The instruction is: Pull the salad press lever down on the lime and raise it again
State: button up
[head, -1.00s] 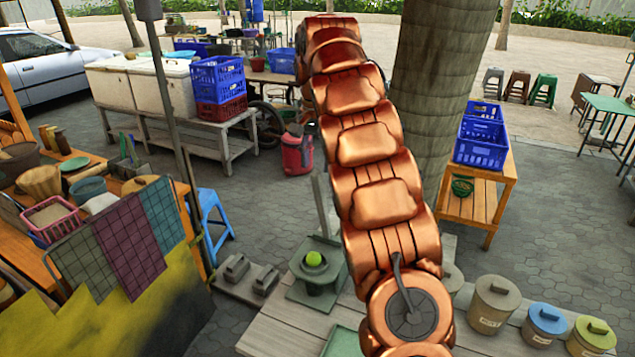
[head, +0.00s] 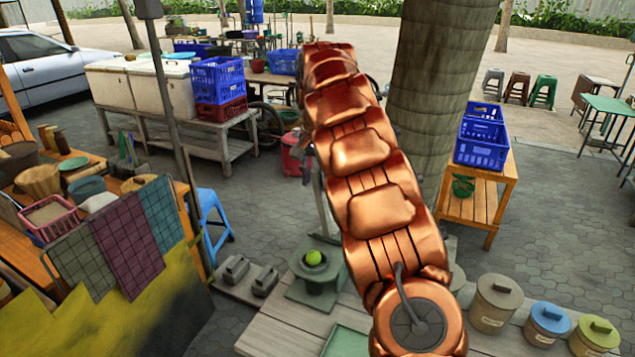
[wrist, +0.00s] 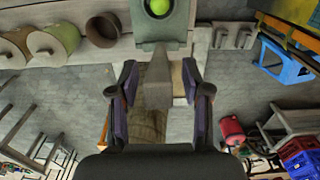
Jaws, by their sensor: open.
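The salad press (head: 318,288) is a grey-green stand on the pale counter. A bright green lime (head: 313,258) sits on its top. The press lever (head: 323,212) is a grey bar standing up behind the lime, partly hidden by my arm. In the wrist view the lime (wrist: 159,8) and the press (wrist: 165,36) are at the top edge, and the lever (wrist: 155,92) runs down between the fingers. My gripper (wrist: 160,84) is open, with one finger on each side of the lever. I cannot tell whether either finger touches it. The gripper is hidden in the head view.
Lidded pots (head: 495,303) stand on the counter right of my arm. A green tray (head: 345,342) lies at the counter's front. A tree trunk (head: 440,90) rises behind my arm.

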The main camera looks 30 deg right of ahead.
jog(key=shift+f, duration=0.7)
grip_shut()
dwell(0.4)
